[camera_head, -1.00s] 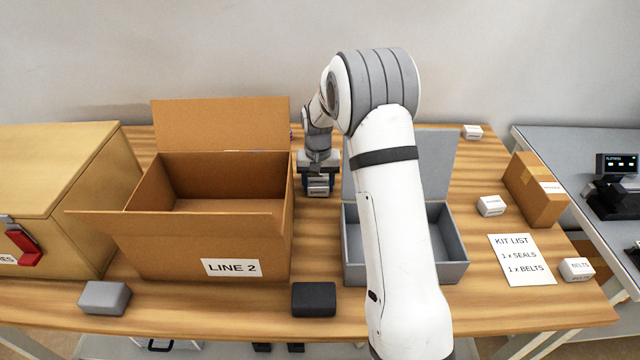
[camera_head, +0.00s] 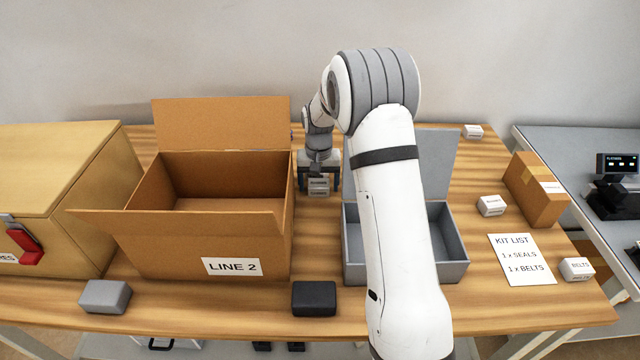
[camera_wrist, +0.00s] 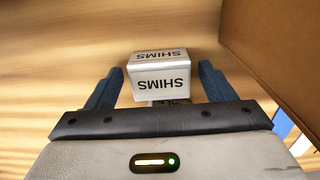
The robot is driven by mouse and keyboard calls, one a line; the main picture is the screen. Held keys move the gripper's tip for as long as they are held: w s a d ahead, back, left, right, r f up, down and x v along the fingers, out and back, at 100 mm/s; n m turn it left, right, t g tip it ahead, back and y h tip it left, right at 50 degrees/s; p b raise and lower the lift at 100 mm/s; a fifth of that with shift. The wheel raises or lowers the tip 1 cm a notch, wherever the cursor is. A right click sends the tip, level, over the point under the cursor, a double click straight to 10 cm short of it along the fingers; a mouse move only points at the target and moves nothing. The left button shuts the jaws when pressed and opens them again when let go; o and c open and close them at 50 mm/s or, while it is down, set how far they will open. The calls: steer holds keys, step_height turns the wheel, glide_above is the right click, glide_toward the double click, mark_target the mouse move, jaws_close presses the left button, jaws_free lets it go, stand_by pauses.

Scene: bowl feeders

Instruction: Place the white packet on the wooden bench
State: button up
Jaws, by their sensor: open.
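The white packet, labelled SHIMS (camera_wrist: 162,80), sits on the wooden bench (camera_head: 318,235) between the large carton and the grey box. In the head view the packet (camera_head: 318,187) is just below my gripper (camera_head: 319,183). In the wrist view my gripper (camera_wrist: 160,78) is open, with one blue finger on each side of the packet and a visible gap on both sides. The packet looks upright.
An open carton marked LINE 2 (camera_head: 205,247) stands close on the left, a grey open box (camera_head: 400,272) close on the right, partly behind my arm. Grey (camera_head: 105,297) and black (camera_head: 314,298) blocks lie at the front. White packets and a KIT LIST sheet (camera_head: 521,260) lie right.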

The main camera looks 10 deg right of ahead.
mark_target(319, 183)
step_height(319, 183, up, 12)
stand_by(0.4)
steer(key=shift+f, duration=0.1)
